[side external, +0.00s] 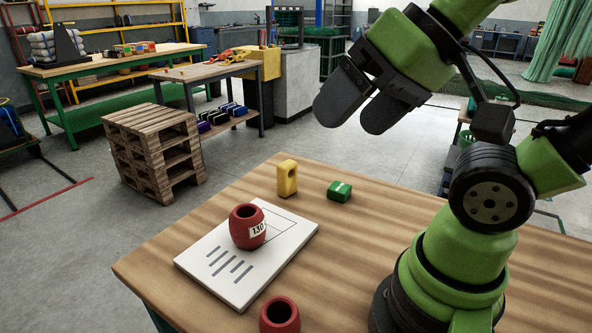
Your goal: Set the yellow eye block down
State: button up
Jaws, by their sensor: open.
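The yellow eye block (287,178), with a round hole near its top, stands upright on the wooden table (400,225) near its far edge. My gripper (357,112) is above and to the right of the block in the picture, well clear of it.
A green block (340,191) lies right of the yellow one. A red pot labelled 130 (248,227) stands on a white printed board (225,285). Another red pot (280,316) is at the front edge of the picture. The table's right part looks bare.

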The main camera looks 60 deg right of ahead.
jog(key=n+t+h, duration=0.2)
jog(key=h, duration=0.2)
send_over(289, 164)
jog(key=s, duration=0.4)
notch_tip(289, 164, down, 18)
jog(key=w+f, duration=0.2)
jog(key=f, duration=0.1)
jog(key=shift+w+f, duration=0.2)
jog(key=shift+f, duration=0.1)
jog(key=shift+s+a+f+x, duration=0.1)
jog(key=shift+f+x, duration=0.05)
jog(key=shift+x, duration=0.8)
jog(key=shift+s+a+f+x, duration=0.1)
jog(key=shift+f+x, duration=0.05)
jog(key=shift+x, duration=0.85)
jog(key=shift+s+a+f+x, duration=0.1)
jog(key=shift+s+x, duration=0.05)
jog(key=shift+x, duration=0.8)
